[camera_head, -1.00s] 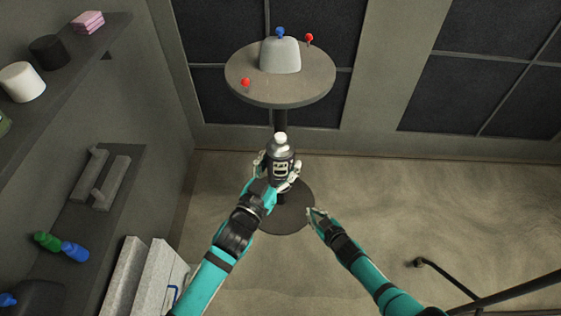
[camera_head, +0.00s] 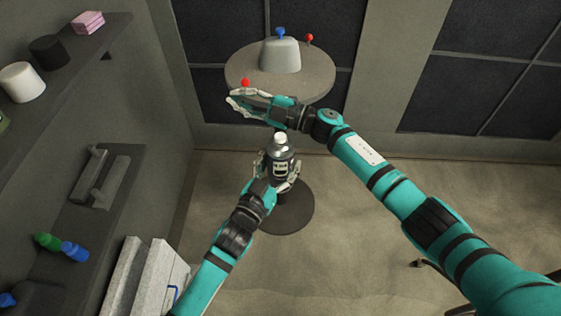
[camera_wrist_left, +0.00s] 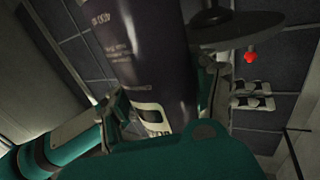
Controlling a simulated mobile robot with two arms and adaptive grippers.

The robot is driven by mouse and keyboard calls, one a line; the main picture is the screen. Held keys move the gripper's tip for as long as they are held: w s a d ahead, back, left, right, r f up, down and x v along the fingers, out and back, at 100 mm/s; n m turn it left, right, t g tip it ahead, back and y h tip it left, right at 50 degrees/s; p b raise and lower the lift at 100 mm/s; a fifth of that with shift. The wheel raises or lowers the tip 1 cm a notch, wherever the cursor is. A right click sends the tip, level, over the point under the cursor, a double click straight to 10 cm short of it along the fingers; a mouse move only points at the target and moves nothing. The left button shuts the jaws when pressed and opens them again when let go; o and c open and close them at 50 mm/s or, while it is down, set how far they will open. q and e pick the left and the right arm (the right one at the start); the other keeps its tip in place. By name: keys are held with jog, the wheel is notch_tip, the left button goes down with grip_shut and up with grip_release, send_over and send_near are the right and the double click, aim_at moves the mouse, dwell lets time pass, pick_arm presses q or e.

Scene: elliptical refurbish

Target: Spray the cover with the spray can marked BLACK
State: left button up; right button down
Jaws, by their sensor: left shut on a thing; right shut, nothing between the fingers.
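A dark spray can (camera_head: 281,165) with a pale cap stands upright in my left gripper (camera_head: 279,170), in front of the round table. It fills the middle of the left wrist view (camera_wrist_left: 150,60); its marking cannot be read for certain. A pale grey block-shaped thing, apparently the cover (camera_head: 280,56), stands on the table with a blue knob (camera_head: 280,32) at its top. My right gripper (camera_head: 236,100) is shut and empty at the table's front left edge, just below a red knob (camera_head: 245,83).
The round grey table (camera_head: 317,75) stands on a dark round base (camera_head: 295,215). Another red knob (camera_head: 309,37) is at its back right. Shelves on the left hold white (camera_head: 22,82) and black (camera_head: 48,51) cylinders and green and blue bottles (camera_head: 75,251). The floor at right is mostly clear.

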jog(key=s+a+r+n+g+h, duration=0.2)
jog(key=s+a+r+n+g, duration=0.3)
jog(key=s+r+n+g, duration=0.4)
jog(key=n+t+h, duration=0.3)
jog(key=n+h, duration=0.4)
jog(key=h, duration=1)
send_near(281, 135)
jog(key=shift+d+f, duration=0.1)
jog(key=shift+f, duration=2.6)
jog(key=shift+f, duration=0.25)
jog(key=shift+f, duration=1.25)
jog(key=shift+r, duration=0.1)
